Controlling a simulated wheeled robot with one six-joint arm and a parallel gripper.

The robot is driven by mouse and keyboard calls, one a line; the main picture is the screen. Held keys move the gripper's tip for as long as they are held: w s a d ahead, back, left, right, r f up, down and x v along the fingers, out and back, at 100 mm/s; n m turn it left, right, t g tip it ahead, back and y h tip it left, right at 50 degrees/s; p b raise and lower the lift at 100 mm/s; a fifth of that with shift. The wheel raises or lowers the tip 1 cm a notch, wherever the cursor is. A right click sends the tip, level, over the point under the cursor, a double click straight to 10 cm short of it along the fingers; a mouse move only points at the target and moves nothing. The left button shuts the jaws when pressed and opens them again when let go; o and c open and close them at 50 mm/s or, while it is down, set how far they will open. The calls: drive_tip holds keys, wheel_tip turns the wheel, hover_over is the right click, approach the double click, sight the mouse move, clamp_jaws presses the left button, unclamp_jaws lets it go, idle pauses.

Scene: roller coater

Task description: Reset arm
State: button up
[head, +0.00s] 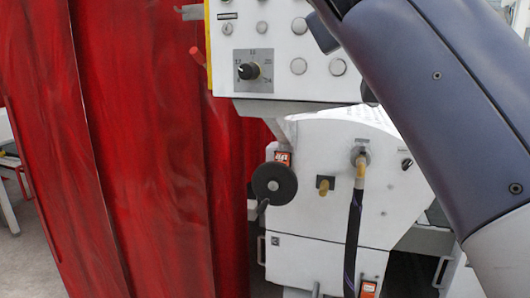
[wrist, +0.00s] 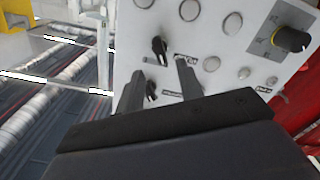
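My gripper (wrist: 158,69) shows in the wrist view with its two dark fingers apart and nothing held between them. It faces the white control panel (wrist: 215,48). A black switch knob (wrist: 160,48) shows just beyond the fingertips, and another black knob (wrist: 151,91) shows between the fingers. I cannot tell how far the fingertips are from the panel. In the head view my blue-grey arm (head: 435,95) crosses the upper right and hides part of the panel (head: 283,85); the gripper itself is out of that view.
A dial (head: 250,71) is on the panel's lower left. Below are a black handwheel (head: 274,184) and a dark hose (head: 353,235) on the white machine body (head: 310,255). A red curtain-like sheet (head: 130,150) fills the left. Rollers (wrist: 60,70) lie left in the wrist view.

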drive_tip(key=shift+w+d+m+b, duration=0.2)
drive_tip(key=shift+w+m+b, duration=0.35)
drive_tip(key=shift+m, duration=1.5)
drive_tip(key=shift+w+d+m+b, duration=0.25)
drive_tip(key=shift+w+m, duration=0.5)
drive_tip(key=shift+m, duration=1.25)
drive_tip(key=shift+w+d+m+b, duration=0.15)
drive_tip(key=shift+w+m+b, duration=0.4)
drive_tip(key=shift+m, duration=1.5)
